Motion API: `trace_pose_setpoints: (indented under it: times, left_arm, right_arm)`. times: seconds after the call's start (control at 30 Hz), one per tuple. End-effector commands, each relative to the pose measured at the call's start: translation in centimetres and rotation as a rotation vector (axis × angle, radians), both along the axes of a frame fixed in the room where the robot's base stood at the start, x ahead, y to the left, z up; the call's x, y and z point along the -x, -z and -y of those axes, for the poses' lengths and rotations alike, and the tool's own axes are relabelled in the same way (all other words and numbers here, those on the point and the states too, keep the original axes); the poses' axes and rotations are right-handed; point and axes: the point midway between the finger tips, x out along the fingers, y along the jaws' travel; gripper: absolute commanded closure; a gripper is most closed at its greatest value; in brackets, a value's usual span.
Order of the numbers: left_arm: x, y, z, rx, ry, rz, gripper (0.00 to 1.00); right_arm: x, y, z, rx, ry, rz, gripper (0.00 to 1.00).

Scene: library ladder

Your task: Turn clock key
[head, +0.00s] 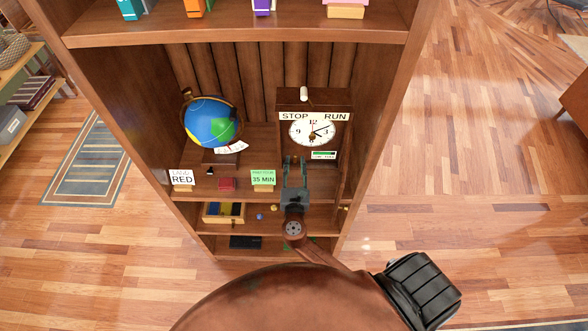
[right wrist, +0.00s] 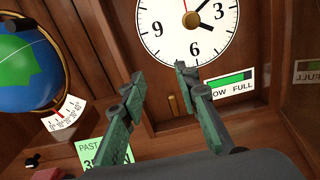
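The wooden clock (head: 337,163) stands on a bookcase shelf with a white dial (head: 312,129) and a STOP / RUN plate (head: 314,116) with a white knob above it. The dial also shows in the right wrist view (right wrist: 187,27). A small brass upright piece (right wrist: 172,105), perhaps the key, shows below the dial, beyond the fingers. My right gripper (head: 295,160) is in front of the clock's lower part. In the right wrist view its fingers (right wrist: 159,74) are apart with nothing clearly held. Contact with the brass piece cannot be told. My left gripper is out of view.
A globe (head: 210,122) stands left of the clock. A LAND RED card (head: 182,179), a red box (head: 227,184) and a 35 MIN card (head: 262,179) line the shelf edge. A LOW / FULL gauge (right wrist: 231,84) with a green bar is right of the fingers. Bookcase walls flank the space.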

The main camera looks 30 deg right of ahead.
Motion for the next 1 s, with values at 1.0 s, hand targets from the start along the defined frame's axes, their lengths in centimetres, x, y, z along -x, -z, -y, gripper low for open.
trace_pose_setpoints:
  times: [1.0]
  left_arm:
    - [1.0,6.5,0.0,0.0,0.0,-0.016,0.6]
  right_arm:
    - [-6.5,7.3,3.9,0.001,0.0,-0.016,0.71]
